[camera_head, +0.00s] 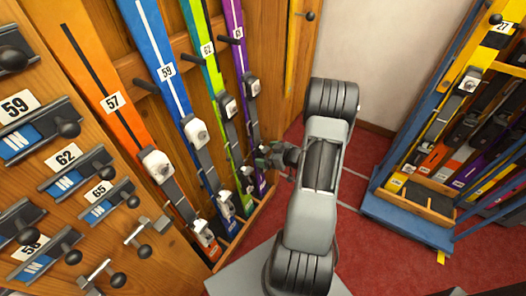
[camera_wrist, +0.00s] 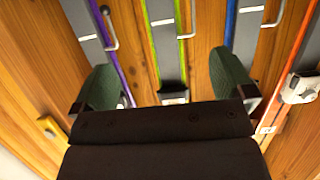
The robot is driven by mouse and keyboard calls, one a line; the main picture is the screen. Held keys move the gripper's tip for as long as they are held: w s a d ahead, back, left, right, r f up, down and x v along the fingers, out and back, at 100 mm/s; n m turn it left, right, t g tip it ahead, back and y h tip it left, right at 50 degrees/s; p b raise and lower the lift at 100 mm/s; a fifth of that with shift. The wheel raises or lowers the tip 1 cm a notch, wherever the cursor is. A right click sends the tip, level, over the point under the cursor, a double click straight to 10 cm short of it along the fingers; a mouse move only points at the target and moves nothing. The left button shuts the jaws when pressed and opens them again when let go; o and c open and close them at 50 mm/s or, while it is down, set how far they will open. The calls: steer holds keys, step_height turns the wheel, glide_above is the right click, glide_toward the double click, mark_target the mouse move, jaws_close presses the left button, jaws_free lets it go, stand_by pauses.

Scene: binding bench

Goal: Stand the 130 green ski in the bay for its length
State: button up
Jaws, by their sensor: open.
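The green ski (camera_head: 203,30) stands leaning on the wooden wall at left, between a blue ski (camera_head: 150,35) and a purple ski (camera_head: 235,18). It bears a tag reading 62 and a grey binding; no 130 is legible. In the wrist view the green ski (camera_wrist: 150,45) and its binding lie between the spread fingers. My gripper (camera_wrist: 165,85) is open and empty; in the head view my gripper (camera_head: 268,158) is beside the lower part of the purple ski. Contact cannot be told. A blue-framed rack (camera_head: 400,215) with several skis stands at right; its small bay labels are unreadable.
An orange ski (camera_head: 95,70) tagged 57 leans at far left. A wooden board (camera_head: 75,215) with several mounted bindings and number tags stands in the left foreground. Red carpet (camera_head: 385,265) is clear between my arm and the right rack. Dark pegs stick out between the skis.

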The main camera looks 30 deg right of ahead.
steer(key=shift+s+d, duration=0.2)
steer(key=shift+s, duration=0.2)
stand_by(0.4)
steer(key=s+d+f+m+g+h, duration=0.3)
steer(key=s+d+f+g+h, duration=0.1)
steer(key=d+f+h, duration=0.15)
steer(key=s+r+m+g+h+p, duration=0.2)
steer(key=r+g, duration=0.1)
steer(key=r, duration=0.3)
steer(key=s+r+m+g+h+p, duration=0.1)
steer(key=s+r+g+p, duration=0.15)
steer(key=r, duration=0.25)
steer(key=s+a+r+y+p, duration=0.1)
steer(key=a+r+p, duration=0.3)
steer(key=a+r, duration=0.8)
steer(key=s+a+r+n+y+p, duration=0.1)
steer(key=s+a+r+p, duration=0.3)
steer(key=a+r, duration=0.9)
step_height(320, 180, up, 4)
steer(key=shift+s+a+r+t+y+p, duration=0.2)
steer(key=shift+s+t+y+p, duration=0.25)
steer(key=shift+p, duration=0.35)
